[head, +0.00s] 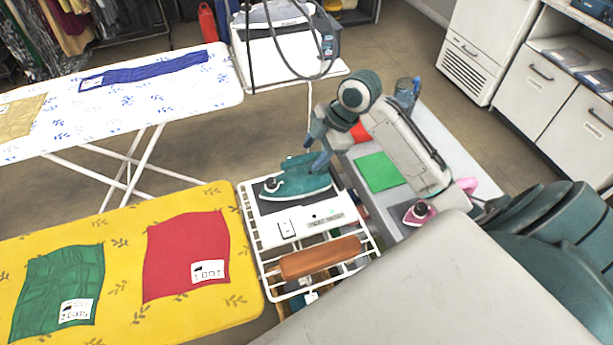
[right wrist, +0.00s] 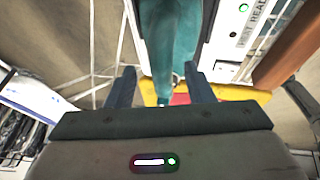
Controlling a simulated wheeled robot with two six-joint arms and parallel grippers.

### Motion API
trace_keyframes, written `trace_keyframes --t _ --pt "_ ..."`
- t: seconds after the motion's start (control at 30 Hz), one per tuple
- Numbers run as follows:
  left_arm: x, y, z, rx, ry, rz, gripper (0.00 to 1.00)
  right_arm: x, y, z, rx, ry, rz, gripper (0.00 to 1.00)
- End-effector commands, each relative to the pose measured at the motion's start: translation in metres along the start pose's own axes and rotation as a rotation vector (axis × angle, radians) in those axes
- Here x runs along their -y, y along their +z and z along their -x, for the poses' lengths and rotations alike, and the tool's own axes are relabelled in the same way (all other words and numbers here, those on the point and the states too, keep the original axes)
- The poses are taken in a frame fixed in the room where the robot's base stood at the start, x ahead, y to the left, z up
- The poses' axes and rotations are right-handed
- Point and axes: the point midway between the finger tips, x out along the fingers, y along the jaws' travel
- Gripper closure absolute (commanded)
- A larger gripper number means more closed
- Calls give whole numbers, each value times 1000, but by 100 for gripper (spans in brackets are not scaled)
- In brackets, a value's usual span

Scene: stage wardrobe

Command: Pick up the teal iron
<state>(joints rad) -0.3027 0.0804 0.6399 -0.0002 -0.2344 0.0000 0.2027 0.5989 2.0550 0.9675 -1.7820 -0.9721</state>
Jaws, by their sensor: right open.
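The teal iron (head: 295,186) lies on the white heat rest (head: 335,213) at the end of the yellow ironing board. My right gripper (head: 312,146) is open just above and behind the iron, close to its handle, with its fingers pointing down towards it. In the right wrist view, the teal iron (right wrist: 167,40) reaches down between the two open fingers of my right gripper (right wrist: 160,76). I cannot tell whether either finger touches it. My left gripper is not in view.
An orange-brown roll (head: 320,258) lies on the white wire rack beside the rest. The yellow board (head: 125,235) bears red and green cloths. A grey table (head: 450,188) to the right holds a green cloth (head: 379,171) and a pink iron (head: 419,212). Another iron (head: 275,14) stands at the back.

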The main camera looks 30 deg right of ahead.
Motion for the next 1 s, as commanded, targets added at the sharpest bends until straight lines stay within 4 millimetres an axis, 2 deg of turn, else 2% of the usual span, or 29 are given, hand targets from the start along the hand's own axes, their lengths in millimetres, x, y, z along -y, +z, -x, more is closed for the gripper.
trace_keyframes --t 0.13,0.3,0.6,0.67,0.8,0.87,1.0 --pt "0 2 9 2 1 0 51 2 -4 -19 -4 -5 -3 52" --pt "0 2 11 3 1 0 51 2 -3 -40 -3 -2 -2 52" --pt "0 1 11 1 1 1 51 2 -2 -45 1 -1 0 52" --pt "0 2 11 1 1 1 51 2 -2 -45 1 -1 0 62" --pt "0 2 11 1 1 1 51 2 -2 -45 0 -1 0 90" --pt "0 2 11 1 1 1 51 2 -2 -45 0 -1 0 100" --pt "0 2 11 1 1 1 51 2 -2 -44 -1 1 1 100"
